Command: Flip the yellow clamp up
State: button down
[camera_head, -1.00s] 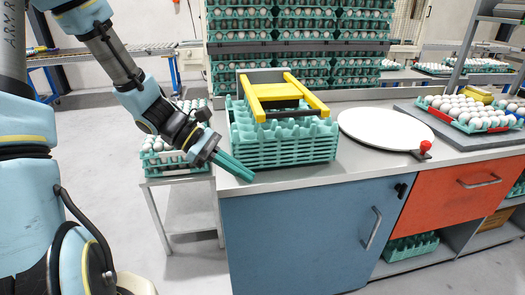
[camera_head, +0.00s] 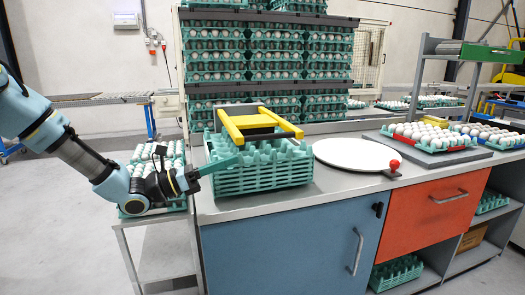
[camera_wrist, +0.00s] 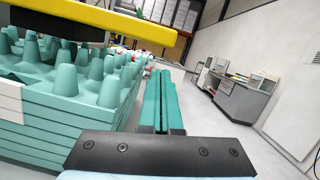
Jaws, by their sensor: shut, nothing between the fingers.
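The yellow clamp (camera_head: 231,130) is a frame with two yellow side bars, lying roughly level over the top of a stack of empty teal egg trays (camera_head: 262,178). In the wrist view its yellow bar (camera_wrist: 110,20) crosses the upper left, above the tray cones. My gripper (camera_head: 236,159) is at the left side of the stack, its teal fingers pointing right, just below the clamp's near left end. In the wrist view the fingers (camera_wrist: 160,78) are together and empty, to the right of the trays. I cannot tell whether they touch the stack.
The stack stands on a grey counter (camera_head: 330,190) with blue and red fronts. A white round plate (camera_head: 352,154) with a red knob (camera_head: 394,164) is to its right. Egg-filled trays (camera_head: 430,137) sit farther right. A lower side table with eggs is behind my arm.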

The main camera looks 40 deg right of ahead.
jog(key=p+x, duration=0.2)
jog(key=x, duration=0.8)
jog(key=shift+s, duration=0.1)
